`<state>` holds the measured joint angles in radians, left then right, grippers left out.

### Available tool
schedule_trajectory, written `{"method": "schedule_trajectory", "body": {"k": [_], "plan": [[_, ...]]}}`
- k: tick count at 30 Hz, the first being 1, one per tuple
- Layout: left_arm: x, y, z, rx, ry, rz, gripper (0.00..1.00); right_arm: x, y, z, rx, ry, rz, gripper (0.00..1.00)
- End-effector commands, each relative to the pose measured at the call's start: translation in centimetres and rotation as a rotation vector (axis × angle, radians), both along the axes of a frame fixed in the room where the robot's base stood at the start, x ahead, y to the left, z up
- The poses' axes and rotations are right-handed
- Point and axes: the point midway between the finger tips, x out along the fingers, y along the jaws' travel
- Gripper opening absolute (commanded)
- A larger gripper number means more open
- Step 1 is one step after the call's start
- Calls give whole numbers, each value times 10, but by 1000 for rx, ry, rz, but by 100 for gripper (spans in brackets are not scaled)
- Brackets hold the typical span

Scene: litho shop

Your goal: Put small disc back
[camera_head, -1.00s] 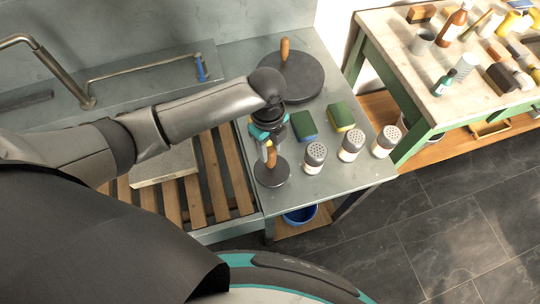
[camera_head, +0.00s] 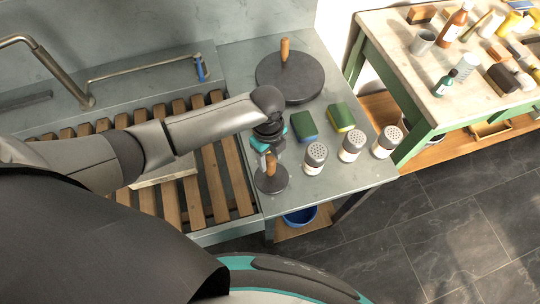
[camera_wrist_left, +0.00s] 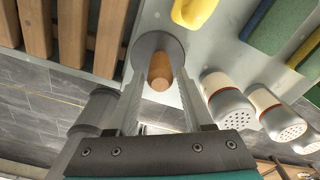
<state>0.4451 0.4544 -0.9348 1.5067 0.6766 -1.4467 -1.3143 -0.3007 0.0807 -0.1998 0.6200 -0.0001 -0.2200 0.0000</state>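The small disc (camera_head: 272,185) is dark grey with an upright wooden handle (camera_head: 270,164). It is at the front left of the grey worktop, near the slatted rack. I cannot tell whether it touches the worktop. My left gripper (camera_head: 268,155) is above it, pointing down, with its fingers on both sides of the handle. In the left wrist view, the handle (camera_wrist_left: 160,72) lies between the fingertips, which appear shut on it, with the disc (camera_wrist_left: 151,43) beyond. My right gripper is not in view.
A large dark disc (camera_head: 268,79) with a wooden handle lies at the back of the worktop. Two sponges (camera_head: 304,126) and three shakers (camera_head: 315,158) stand to the right. The wooden slatted rack (camera_head: 215,180) is at left. A cluttered table (camera_head: 390,40) stands further right.

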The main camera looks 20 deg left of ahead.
Motion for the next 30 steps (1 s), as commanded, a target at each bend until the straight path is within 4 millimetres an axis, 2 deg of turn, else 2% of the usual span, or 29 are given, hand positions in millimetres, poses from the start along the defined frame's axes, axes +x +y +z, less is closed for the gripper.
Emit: {"method": "schedule_trajectory", "body": {"k": [1,4,14,17,27,30], "plan": [[0,0,0,0,0,0,58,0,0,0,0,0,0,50],[0,0,0,0,0,0,69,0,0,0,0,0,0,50],[0,0,6,0,-1,0,69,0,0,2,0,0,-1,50],[1,1,18,-1,-3,-1,69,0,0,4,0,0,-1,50],[4,4,89,-1,-4,-2,69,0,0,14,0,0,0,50],[4,4,105,-1,-3,0,69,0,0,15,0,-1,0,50]]}}
